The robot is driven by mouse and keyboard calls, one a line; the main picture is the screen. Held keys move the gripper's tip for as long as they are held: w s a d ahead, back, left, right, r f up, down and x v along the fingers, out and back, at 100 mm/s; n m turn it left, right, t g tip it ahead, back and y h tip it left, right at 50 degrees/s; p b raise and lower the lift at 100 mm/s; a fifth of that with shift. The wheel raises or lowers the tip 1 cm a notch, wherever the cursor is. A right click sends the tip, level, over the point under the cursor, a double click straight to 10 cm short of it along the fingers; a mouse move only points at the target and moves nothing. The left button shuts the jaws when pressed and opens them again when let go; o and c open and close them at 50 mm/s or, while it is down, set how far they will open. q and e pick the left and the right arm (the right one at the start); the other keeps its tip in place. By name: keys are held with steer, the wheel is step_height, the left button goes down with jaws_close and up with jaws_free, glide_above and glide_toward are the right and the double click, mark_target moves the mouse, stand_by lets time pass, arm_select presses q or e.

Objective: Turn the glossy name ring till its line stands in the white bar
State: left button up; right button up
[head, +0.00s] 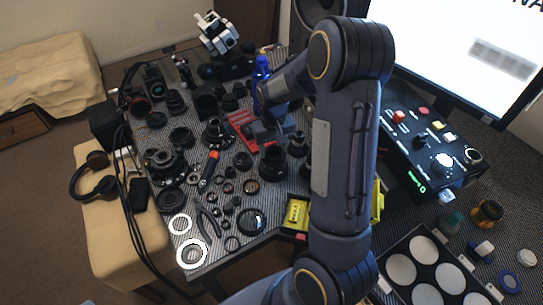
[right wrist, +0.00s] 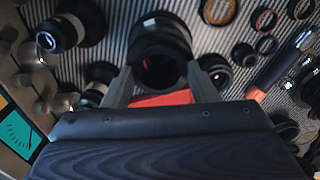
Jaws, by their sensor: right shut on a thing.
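My right gripper (head: 270,140) reaches over the crowded bench in the head view, partly behind my own arm. In the right wrist view its two fingers (right wrist: 160,88) stand on either side of the near end of a black lens barrel (right wrist: 160,38) and are shut on it. The lens also shows below the gripper in the head view (head: 273,163). Its ribbed side faces the camera in the wrist view. I cannot make out the glossy name ring, its line or the white bar. My left gripper is not in view.
Several lenses and rings crowd the striped bench mat around the gripper. A red piece (head: 239,118) lies beside it. A black control box (head: 430,150) and a bright screen (head: 460,45) stand at right.

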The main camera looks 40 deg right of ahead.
steer(key=m, duration=0.3)
steer(key=shift+r+p, duration=0.1)
steer(key=shift+p, duration=0.2)
steer(key=m+p, duration=0.1)
steer(key=m, duration=0.3)
steer(key=o, duration=0.7)
steer(key=shift+m, duration=0.4)
steer(key=o, duration=0.6)
steer(key=shift+c, duration=0.2)
step_height(320, 180, up, 8)
steer(key=s+a+r+n+t+y, duration=0.2)
steer(key=s+a+r+n, duration=0.2)
steer(key=s+a, duration=0.4)
steer(key=s+a+r+n+t+y, duration=0.1)
steer(key=s+a+r+n+t, duration=0.2)
steer(key=s+a+r+n, duration=0.2)
steer(key=s+a+n, duration=0.1)
steer(key=s+a, duration=0.2)
steer(key=s, duration=0.4)
steer(key=shift+t+y, duration=0.3)
steer(key=shift+y, duration=0.1)
